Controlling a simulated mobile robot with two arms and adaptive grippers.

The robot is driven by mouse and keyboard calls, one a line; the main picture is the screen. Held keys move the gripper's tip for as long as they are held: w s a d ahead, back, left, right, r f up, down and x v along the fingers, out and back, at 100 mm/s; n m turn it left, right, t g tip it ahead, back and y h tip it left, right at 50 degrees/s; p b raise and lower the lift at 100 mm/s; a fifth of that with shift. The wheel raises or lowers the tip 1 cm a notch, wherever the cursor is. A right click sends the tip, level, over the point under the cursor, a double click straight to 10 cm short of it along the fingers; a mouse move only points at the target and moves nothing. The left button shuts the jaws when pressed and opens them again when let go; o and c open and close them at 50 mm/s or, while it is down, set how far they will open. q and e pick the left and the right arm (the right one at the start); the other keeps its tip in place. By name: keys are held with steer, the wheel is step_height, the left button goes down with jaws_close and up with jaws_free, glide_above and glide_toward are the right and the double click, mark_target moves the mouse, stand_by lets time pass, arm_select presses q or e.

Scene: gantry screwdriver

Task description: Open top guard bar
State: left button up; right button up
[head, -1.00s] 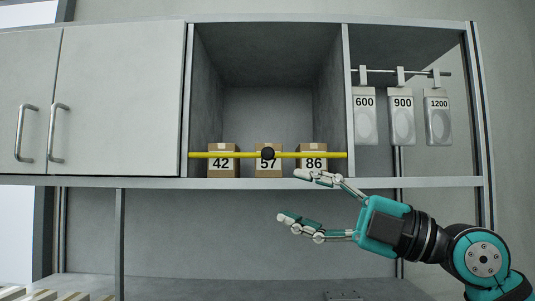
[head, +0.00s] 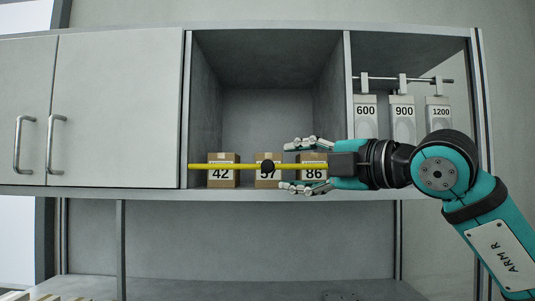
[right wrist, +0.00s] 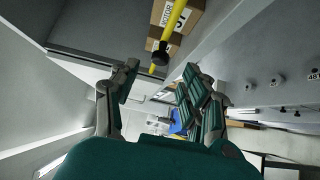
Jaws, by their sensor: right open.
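The yellow guard bar (head: 222,166) runs level across the front of the open cubby, with a round black knob (head: 267,166) at its middle. In the right wrist view the bar (right wrist: 178,18) and its knob (right wrist: 160,55) show just beyond the fingers. My right gripper (head: 284,166) is open at the right half of the bar, one finger above bar height and one below. Its fingertips are a little right of the knob. I cannot tell whether they touch anything. In the right wrist view the open fingers (right wrist: 156,88) are apart and nothing is between them. My left gripper is not in view.
Boxes marked 42 (head: 221,172), 57 (head: 266,178) and 86 (head: 313,172) stand behind the bar. Grey hanging units (head: 402,118) are at the right. Closed cabinet doors (head: 115,110) are at the left.

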mark_target(272, 167)
steer(key=p+x, duration=0.2)
steer(key=x, duration=0.4)
steer(key=shift+w+a, duration=0.1)
steer(key=shift+w+a+p, duration=0.4)
steer(key=shift+p, duration=0.05)
steer(key=shift+f, duration=0.1)
jaws_close()
